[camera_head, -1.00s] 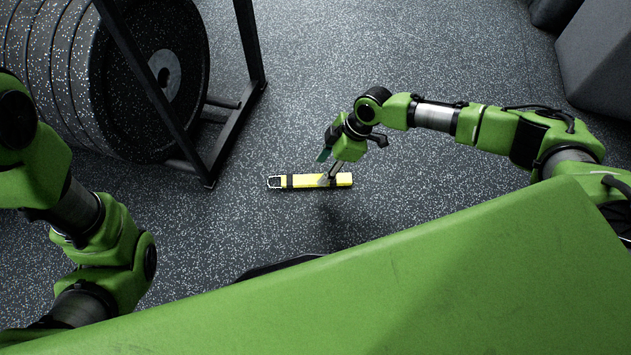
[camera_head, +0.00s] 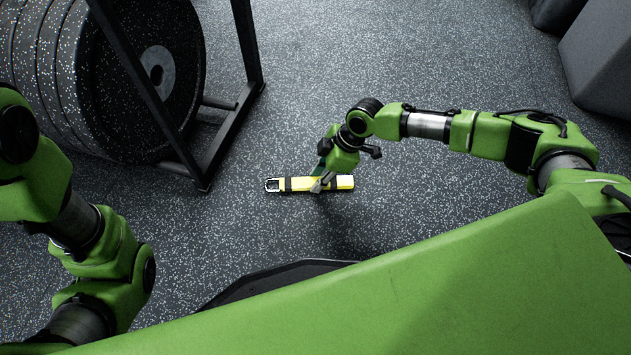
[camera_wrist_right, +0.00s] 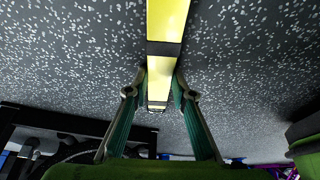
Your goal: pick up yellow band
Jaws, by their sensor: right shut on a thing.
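The yellow band (camera_head: 300,184) is a long flat yellow strip with black cross straps and a dark buckle at its left end. It lies across the middle of the head view, above the speckled floor or on it; I cannot tell which. My right gripper (camera_head: 320,184) is shut on it, right of its middle. In the right wrist view the two green fingers of the gripper (camera_wrist_right: 160,90) flank the band (camera_wrist_right: 166,60), which runs away between them. My left arm comes in at the left edge of the head view, but its gripper is out of view.
A black rack (camera_head: 150,80) with several large speckled weight plates (camera_head: 185,60) stands at the upper left. Dark grey padded blocks (camera_head: 600,60) stand at the upper right. The speckled floor (camera_head: 350,50) around the band is clear.

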